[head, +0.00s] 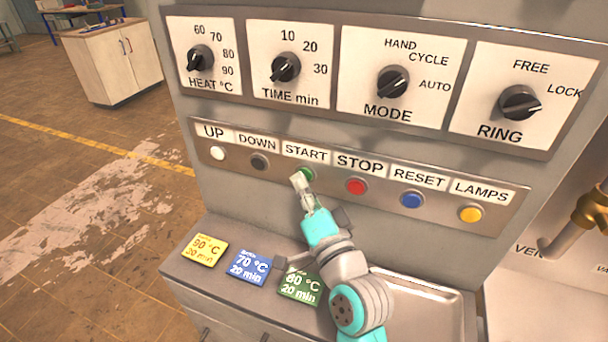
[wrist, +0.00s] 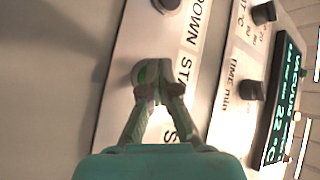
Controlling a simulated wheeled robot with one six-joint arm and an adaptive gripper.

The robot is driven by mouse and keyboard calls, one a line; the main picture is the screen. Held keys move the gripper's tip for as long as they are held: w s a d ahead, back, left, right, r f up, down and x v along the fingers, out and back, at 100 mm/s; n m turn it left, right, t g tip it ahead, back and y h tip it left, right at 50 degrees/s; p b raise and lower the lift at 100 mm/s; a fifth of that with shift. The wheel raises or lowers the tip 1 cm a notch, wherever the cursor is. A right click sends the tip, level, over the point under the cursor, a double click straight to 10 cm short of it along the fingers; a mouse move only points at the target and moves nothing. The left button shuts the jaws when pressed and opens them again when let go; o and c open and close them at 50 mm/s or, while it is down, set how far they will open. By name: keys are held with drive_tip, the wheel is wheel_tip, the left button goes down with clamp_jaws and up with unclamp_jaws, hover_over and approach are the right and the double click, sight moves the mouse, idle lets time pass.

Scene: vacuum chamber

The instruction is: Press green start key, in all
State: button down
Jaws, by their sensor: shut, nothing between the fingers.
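The green START key (head: 306,174) sits in the button row under its START label, partly covered by my fingertips. It also shows as a green patch in a metal ring in the wrist view (wrist: 147,72). My gripper (head: 299,182) is shut and empty, its tips at the front of the key. In the wrist view my fingertips (wrist: 158,92) overlap the near edge of the key. Whether they touch it or how far it is pressed I cannot tell.
The grey DOWN key (head: 260,161) is to the left and the red STOP key (head: 356,186) to the right. Knobs, such as MODE (head: 392,82), stand out above. Yellow, blue and green cards (head: 205,249) lie on the ledge below. A brass valve (head: 590,208) is at far right.

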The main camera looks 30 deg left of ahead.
drive_tip(key=shift+s+d, duration=0.2)
drive_tip(key=shift+s, duration=0.5)
drive_tip(key=shift+s+d, duration=0.2)
drive_tip(key=shift+s, duration=0.6)
drive_tip(key=shift+s+d, duration=0.2)
drive_tip(key=shift+s, duration=0.65)
drive_tip(key=shift+s+d, duration=0.2)
drive_tip(key=shift+s, duration=0.6)
